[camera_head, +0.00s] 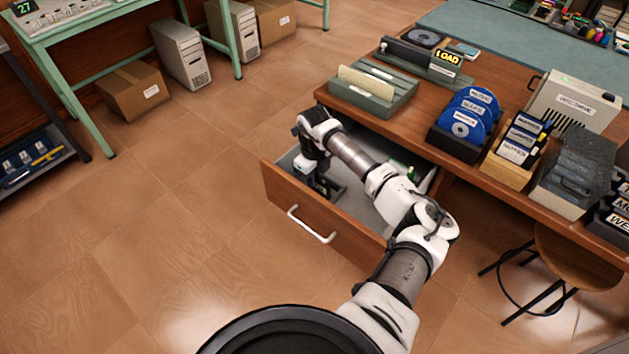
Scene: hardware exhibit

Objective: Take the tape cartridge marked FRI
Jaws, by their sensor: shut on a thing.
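My gripper (326,190) is low inside an open wooden drawer (322,224), near its left end. It is shut on a dark thing, mostly hidden by the gripper and wrist; I see no label on it. No label reading FRI is legible in this view. Dark cartridges (615,220) with white labels stand at the right edge of the desk, partly cut off; one label begins with WE.
The desk (390,120) carries a grey-green card holder, a LOAD unit (447,57), blue discs (468,115) in a rack, labelled disks and a beige drive box (575,105). A green and white item (404,170) lies in the drawer.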

